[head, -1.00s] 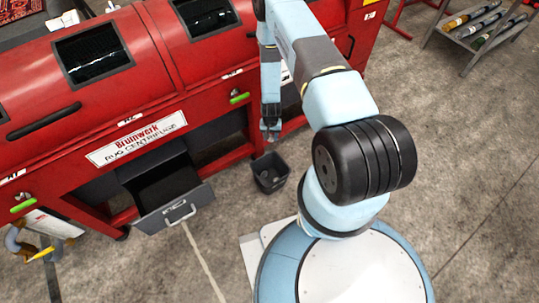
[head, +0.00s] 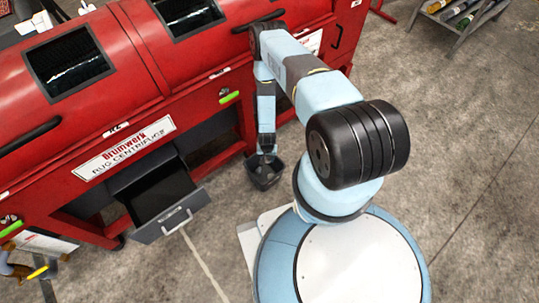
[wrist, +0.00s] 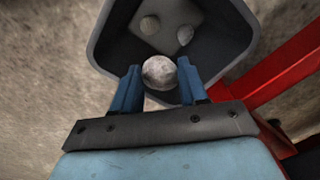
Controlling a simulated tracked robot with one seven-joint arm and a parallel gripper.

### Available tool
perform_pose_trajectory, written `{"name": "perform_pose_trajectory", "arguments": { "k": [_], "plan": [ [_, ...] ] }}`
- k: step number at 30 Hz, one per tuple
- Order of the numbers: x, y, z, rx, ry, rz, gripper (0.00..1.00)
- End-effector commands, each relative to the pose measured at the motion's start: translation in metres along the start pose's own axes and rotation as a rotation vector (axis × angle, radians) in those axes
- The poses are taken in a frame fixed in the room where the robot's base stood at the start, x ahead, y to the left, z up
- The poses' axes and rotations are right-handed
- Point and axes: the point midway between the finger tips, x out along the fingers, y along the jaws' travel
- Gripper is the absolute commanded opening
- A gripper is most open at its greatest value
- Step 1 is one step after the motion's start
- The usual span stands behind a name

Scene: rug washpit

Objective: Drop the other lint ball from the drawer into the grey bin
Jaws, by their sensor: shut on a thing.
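My gripper (wrist: 158,88) is shut on a grey, round lint ball (wrist: 159,72), with a blue finger on each side of it. The held ball is over the near part of the grey bin (wrist: 238,52). Two smaller-looking lint balls (wrist: 149,25) (wrist: 185,35) lie on the bin's floor. In the head view my gripper (head: 267,156) points down over the bin (head: 265,181) and partly hides its opening. The drawer (head: 172,208) of the red machine is pulled out. Its visible inside is dark and I make out no ball there.
The red rug centrifuge (head: 130,110) stands close behind the bin and the drawer. A red machine leg (wrist: 285,70) is just right of the bin in the wrist view. A rack with rolls (head: 465,20) stands at the top right. The concrete floor on the right is clear.

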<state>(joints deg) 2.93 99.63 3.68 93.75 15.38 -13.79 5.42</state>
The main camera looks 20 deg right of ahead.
Motion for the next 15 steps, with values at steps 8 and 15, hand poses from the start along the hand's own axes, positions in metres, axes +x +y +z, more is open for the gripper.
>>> {"name": "perform_pose_trajectory", "arguments": {
  "k": [8,15],
  "plan": [
    [0.025,-0.001,0.0,-0.002,0.001,0.0,0.15],
    [0.03,-0.001,0.0,-0.002,0.001,0.0,0.15]
  ]
}}
